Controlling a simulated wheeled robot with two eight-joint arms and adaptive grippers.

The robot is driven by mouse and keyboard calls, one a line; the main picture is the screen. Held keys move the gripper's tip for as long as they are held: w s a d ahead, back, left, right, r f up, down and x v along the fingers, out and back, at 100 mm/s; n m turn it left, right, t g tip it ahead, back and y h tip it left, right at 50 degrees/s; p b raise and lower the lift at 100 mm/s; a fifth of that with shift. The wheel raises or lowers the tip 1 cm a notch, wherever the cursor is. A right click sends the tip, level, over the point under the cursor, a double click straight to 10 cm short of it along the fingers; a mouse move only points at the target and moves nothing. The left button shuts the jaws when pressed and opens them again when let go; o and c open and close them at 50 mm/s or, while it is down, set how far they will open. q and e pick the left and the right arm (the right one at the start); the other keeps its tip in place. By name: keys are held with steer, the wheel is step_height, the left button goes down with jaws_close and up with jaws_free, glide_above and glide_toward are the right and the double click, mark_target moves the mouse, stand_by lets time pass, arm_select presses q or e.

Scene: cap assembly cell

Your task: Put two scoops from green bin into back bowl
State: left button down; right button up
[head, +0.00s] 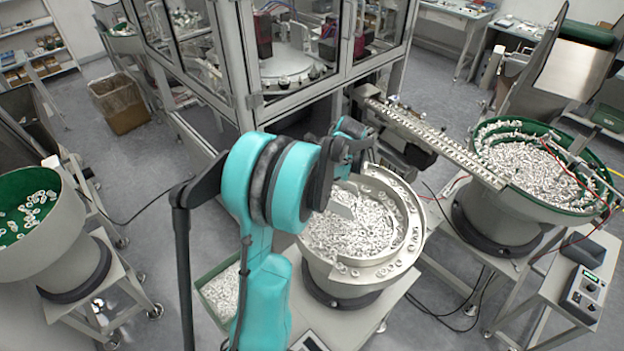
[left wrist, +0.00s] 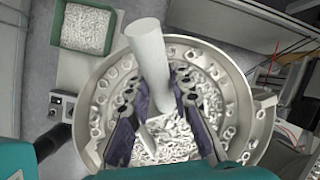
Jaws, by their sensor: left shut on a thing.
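My left gripper (head: 345,165) is above the middle metal bowl (head: 345,271), which holds many small pale parts. In the left wrist view my left gripper (left wrist: 162,88) is shut on a pale scoop (left wrist: 148,50), its fingers on either side of it. The scoop is tilted over the parts; whether it carries any is unclear. In the head view a pale piece of the scoop (head: 343,204) shows below the gripper. The green bin (head: 206,303), full of pale parts, stands left of this bowl, partly hidden by my arm; it also shows in the left wrist view (left wrist: 57,36). My right gripper is out of view.
A green-lined bowl (head: 40,252) with few parts stands at the left. A fuller green-lined bowl (head: 505,215) stands at the right, joined to a track (head: 440,140). A framed glass machine (head: 245,80) stands behind the middle bowl. A control box (head: 585,290) is at the lower right.

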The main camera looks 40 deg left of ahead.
arm_select(q)
steer(key=w+d+r+g+y+b, duration=0.3)
steer(key=w+d+r+y+b, duration=0.1)
steer(key=d+r+y, duration=0.1)
steer(key=shift+d+r+m+y, duration=0.4)
steer(key=shift+d+y, duration=0.4)
steer(key=shift+d, duration=0.35)
stand_by(0.4)
